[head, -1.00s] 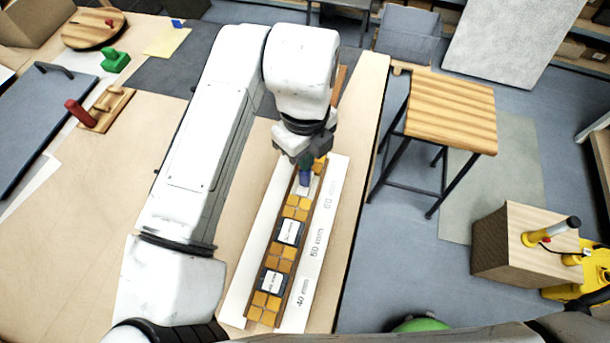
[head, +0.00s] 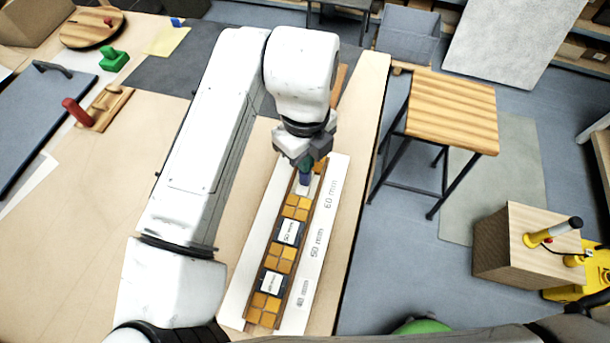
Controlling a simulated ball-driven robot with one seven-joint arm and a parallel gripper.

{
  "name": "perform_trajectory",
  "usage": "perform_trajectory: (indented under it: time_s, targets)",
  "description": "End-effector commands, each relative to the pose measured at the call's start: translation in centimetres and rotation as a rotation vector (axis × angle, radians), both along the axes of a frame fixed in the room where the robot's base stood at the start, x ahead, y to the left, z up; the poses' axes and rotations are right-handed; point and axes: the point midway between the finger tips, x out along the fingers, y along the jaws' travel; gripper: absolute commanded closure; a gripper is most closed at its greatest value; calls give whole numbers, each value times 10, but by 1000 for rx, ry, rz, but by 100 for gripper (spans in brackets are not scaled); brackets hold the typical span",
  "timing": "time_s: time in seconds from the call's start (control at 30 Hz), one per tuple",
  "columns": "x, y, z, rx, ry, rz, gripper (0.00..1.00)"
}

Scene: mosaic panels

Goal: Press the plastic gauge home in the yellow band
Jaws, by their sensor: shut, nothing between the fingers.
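A long panel (head: 318,215) lies on the workbench, with a brown channel holding several orange-yellow tile blocks (head: 280,258). Two dark pieces with white labels, a nearer one (head: 272,283) and a middle one (head: 288,233), sit between the tile blocks. At the far end a white-topped piece (head: 301,189) shows in the channel under my fingertips; I cannot tell whether it is the plastic gauge or how deep it sits. My gripper (head: 305,178) is shut and points down over that piece, its tips at or just above it. The wrist hides part of the far end.
Printed marks reading 40, 50 and 60 mm run along the panel's right side. The workbench's right edge is close by, with a wooden stool (head: 450,108) beyond it. A peg board (head: 103,108) and a blue-grey board (head: 40,115) lie at left.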

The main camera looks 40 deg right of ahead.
Motion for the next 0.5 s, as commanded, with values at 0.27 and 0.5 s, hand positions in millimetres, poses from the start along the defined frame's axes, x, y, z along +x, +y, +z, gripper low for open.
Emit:
perform_trajectory:
  time_s: [0.27,0.5]
  targets:
    - [0,0,-5,0,0,0,100]
    - [0,0,-8,0,0,0,100]
